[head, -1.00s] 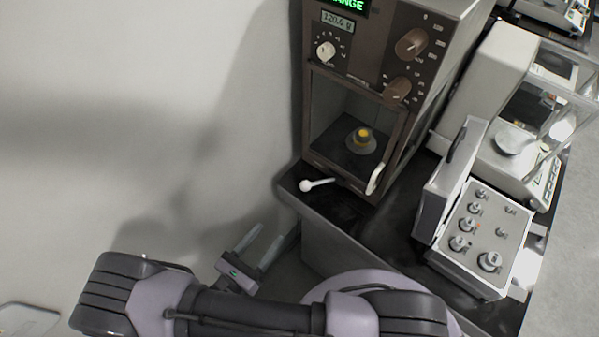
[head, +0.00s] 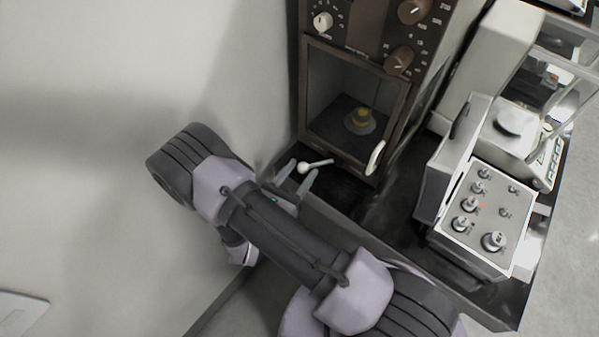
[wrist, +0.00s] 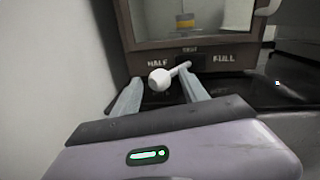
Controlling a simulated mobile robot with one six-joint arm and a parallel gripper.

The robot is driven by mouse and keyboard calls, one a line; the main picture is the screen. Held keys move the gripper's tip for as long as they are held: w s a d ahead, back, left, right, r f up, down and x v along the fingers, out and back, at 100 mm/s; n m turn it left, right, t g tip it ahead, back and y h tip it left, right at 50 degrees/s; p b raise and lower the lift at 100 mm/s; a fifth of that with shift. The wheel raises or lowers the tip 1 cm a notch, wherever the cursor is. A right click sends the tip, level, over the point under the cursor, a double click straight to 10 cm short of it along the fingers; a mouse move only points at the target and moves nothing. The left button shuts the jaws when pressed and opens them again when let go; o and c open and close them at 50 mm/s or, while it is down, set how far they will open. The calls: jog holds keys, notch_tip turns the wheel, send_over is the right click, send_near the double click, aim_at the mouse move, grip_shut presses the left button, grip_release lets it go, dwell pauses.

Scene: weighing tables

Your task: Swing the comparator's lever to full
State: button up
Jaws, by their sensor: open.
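The comparator (head: 350,62) is a tall dark brown cabinet with a glass-fronted chamber, standing on the black table. Its white lever (head: 318,164) sticks out at the base of the front, with a round knob at its left end. In the wrist view the lever knob (wrist: 160,79) shows just beyond my fingertips, with labels HALF, a middle word too small to read surely, and FULL (wrist: 224,57) above. The rod runs from the knob up right to under the middle label. My gripper (head: 297,176) is open, its fingers (wrist: 166,96) on either side of the knob's line, with no clear contact.
A yellow-topped weight (head: 362,117) sits on a pan inside the chamber. A white handle (head: 375,158) stands at the front's right side. A case of several weights (head: 488,215) and a balance (head: 510,135) stand to the right. The wall (head: 130,80) is close on the left.

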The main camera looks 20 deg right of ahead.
jog(key=shift+c, duration=0.2)
grip_shut()
jog(key=shift+a, duration=0.1)
dwell(1.0)
